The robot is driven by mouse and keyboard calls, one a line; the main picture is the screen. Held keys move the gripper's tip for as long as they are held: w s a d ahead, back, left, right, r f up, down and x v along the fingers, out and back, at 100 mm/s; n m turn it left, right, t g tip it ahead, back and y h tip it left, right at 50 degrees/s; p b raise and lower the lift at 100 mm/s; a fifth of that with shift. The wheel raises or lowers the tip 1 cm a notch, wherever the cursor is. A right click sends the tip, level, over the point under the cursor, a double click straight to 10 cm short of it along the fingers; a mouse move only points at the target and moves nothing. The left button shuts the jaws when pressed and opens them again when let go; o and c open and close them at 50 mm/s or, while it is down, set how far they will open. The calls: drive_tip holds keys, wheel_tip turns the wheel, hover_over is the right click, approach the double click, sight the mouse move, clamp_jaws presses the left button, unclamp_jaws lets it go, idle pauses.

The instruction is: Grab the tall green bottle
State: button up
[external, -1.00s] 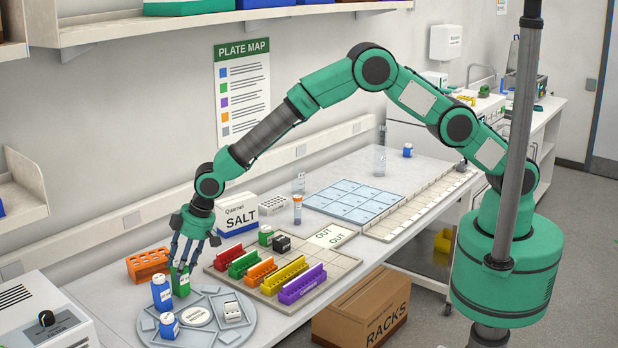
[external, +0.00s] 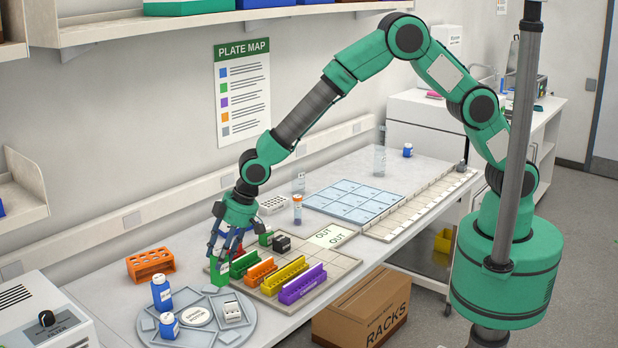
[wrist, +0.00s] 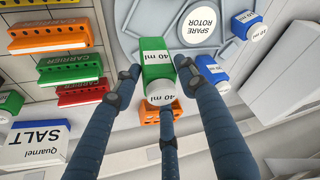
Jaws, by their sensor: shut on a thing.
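The tall green bottle (external: 220,273), with a white "40 ml" label and pale cap, is between the fingers of my gripper (external: 221,256). In the wrist view the bottle (wrist: 155,54) sits between the dark blue fingers, its cap end towards the camera. My gripper (wrist: 166,76) is shut on it. In the external view the bottle appears between the round grey tray (external: 246,318) and the grid board (external: 340,268). Its exact height above them is hard to tell. A shorter green bottle (external: 266,239) stands farther back on the board.
Two blue bottles, a taller one (external: 161,294) and a shorter one (external: 169,326), stand at the round tray. Green, orange, yellow and purple carriers (external: 303,284) line the board close to my gripper. An orange rack (external: 150,265) is behind the tray. The salt box (wrist: 33,142) shows in the wrist view.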

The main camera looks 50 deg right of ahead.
drive_tip(key=shift+s+d+r, duration=0.15)
drive_tip(key=shift+s+d, duration=1.25)
drive_tip(key=shift+d, duration=0.05)
